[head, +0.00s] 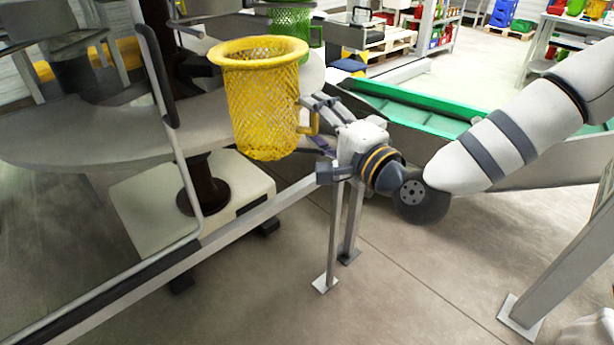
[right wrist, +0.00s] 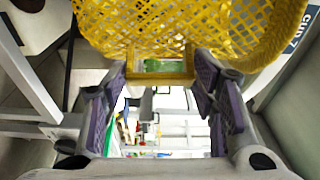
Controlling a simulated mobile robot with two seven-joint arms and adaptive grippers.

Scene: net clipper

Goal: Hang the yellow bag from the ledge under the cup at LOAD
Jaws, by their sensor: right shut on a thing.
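The yellow bag (head: 262,100) is a mesh basket shape with a thick round rim and a square handle on its side. It hangs upright in the air in the head view, in front of a grey disc-shaped platform (head: 95,130). My right gripper (head: 314,117) is shut on the bag's handle, at the bag's right side. In the right wrist view the yellow mesh (right wrist: 160,28) fills the top, and the handle (right wrist: 160,80) lies between the purple finger pads. I cannot make out the LOAD label, cup or ledge. My left gripper is not in view.
A green mesh bag (head: 290,22) is behind the yellow one. A grey metal rail (head: 250,215) and posts stand below and left of my right gripper. A green conveyor (head: 420,112) lies behind my right arm. Shelves and pallets are farther back.

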